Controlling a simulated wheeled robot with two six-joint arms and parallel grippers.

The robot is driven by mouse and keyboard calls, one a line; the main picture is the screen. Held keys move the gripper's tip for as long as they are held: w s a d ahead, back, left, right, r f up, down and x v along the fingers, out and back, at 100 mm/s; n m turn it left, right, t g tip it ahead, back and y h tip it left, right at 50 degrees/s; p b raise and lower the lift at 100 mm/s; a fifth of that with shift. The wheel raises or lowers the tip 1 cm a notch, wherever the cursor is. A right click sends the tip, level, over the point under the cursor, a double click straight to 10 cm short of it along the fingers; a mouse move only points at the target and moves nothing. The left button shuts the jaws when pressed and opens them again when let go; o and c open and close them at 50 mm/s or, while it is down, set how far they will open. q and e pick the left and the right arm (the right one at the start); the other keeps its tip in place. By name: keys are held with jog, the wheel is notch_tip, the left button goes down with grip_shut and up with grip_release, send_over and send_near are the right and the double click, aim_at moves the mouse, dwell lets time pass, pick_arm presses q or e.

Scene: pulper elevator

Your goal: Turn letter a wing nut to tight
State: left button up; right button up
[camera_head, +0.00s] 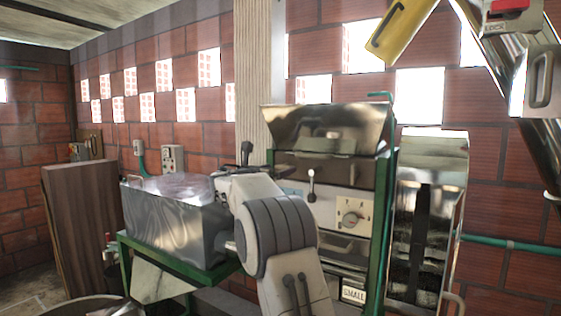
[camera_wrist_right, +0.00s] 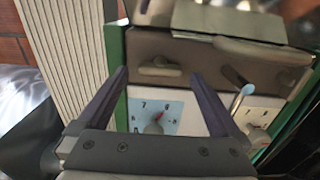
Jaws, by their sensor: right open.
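A grey wing-shaped nut (camera_wrist_right: 158,68) sits on the machine's panel in the right wrist view, with its wings lying roughly level. I cannot read any letter beside it. My right gripper (camera_wrist_right: 160,76) is open. Its two dark fingers stand left and right of the nut in the picture, with nothing between them; I cannot tell the remaining depth to the panel. In the head view my right arm reaches toward the machine and hides that part of the panel. My left gripper is not in view.
Below the nut is a pale blue dial (camera_wrist_right: 155,117) with a red pointer. A ball-ended lever (camera_head: 311,184) and a second dial (camera_head: 352,218) are to the right. A metal box (camera_head: 170,215) stands on the left; a shiny chute (camera_head: 428,215) stands on the right.

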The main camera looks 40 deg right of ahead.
jog(key=shift+p+x, duration=0.3)
jog(key=shift+x, duration=0.7)
jog(key=c, duration=1.3)
jog(key=m+b, duration=0.9)
jog(key=m, duration=0.3)
jog(key=shift+a+f+m, duration=0.15)
jog(key=shift+m, duration=0.25)
pick_arm(q)
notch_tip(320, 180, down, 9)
jog(key=b, duration=0.1)
pick_arm(e)
jog(key=m, duration=0.5)
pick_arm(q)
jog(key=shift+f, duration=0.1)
